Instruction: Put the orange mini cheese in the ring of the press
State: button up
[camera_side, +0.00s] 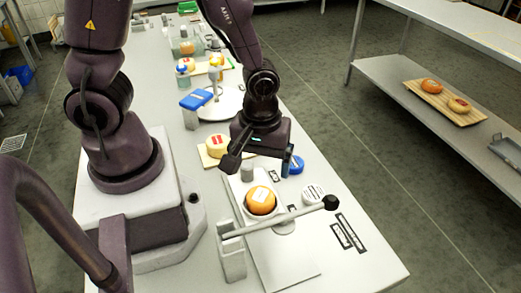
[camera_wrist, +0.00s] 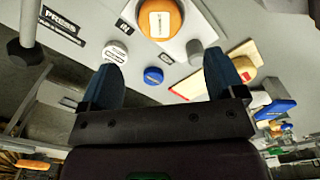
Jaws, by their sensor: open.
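The orange mini cheese (camera_side: 261,199), with a white label on top, sits at the near end of the bench, just in front of my gripper in the side view. A pale round rim (camera_side: 261,215) shows around its lower edge; I cannot tell how deep it sits. The cheese also shows at the top of the wrist view (camera_wrist: 160,24). The press has a pale post (camera_side: 232,258) and a long lever (camera_side: 280,219) with a black knob, crossing in front of the cheese. My gripper (camera_side: 261,166) is open and empty, apart from the cheese; its fingers show in the wrist view (camera_wrist: 162,72).
A blue lid (camera_side: 295,165) and a white round lid (camera_side: 313,193) lie to the right. A grey cylinder (camera_side: 247,173) stands behind the cheese. A board with a red-labelled cheese (camera_side: 217,146) lies behind left. The front right bench is mostly clear.

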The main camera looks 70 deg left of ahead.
jog(key=s+a+r+m+t, duration=0.1)
jog(key=r+m, duration=0.4)
jog(key=r, duration=0.6)
jog(key=s+a+r+m+t, duration=0.2)
jog(key=a+r+m+t, duration=0.2)
jog(key=r, duration=0.7)
jog(key=shift+s+m+t, duration=0.25)
jog(key=shift+m+t, duration=0.05)
jog(key=shift+m, duration=0.6)
